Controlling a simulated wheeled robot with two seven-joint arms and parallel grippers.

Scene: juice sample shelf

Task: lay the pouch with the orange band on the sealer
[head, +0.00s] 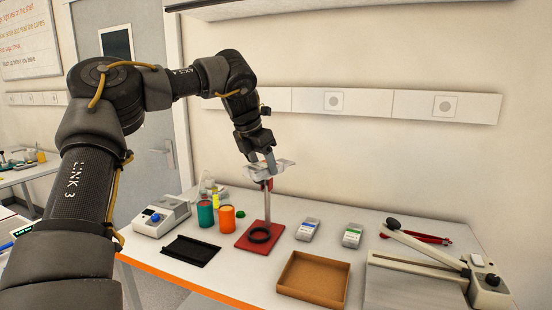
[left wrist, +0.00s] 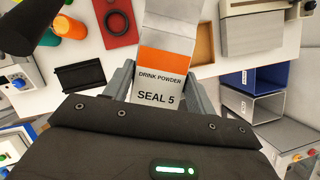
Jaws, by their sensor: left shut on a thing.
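The pouch with the orange band (left wrist: 166,62) is pale silver and reads "DRINK POWDER SEAL 5" in the left wrist view. My left gripper (left wrist: 160,92) is shut on its lower, printed end, and the rest sticks out beyond the fingers. In the head view my left gripper (head: 266,160) is high over the table near the stand, and only a pale sliver of the pouch (head: 285,168) shows. The sealer, seemingly the pale device with a long hinged arm (head: 430,255), stands at the table's right, well apart from the pouch. My right gripper is out of view.
A red-based stand (head: 250,242) with an upright rod and black ring is below the gripper. A brown tray (head: 313,297), two small labelled packs (head: 308,229), teal and orange cups (head: 227,218), a black rack (head: 190,250) and a white device (head: 160,215) surround it.

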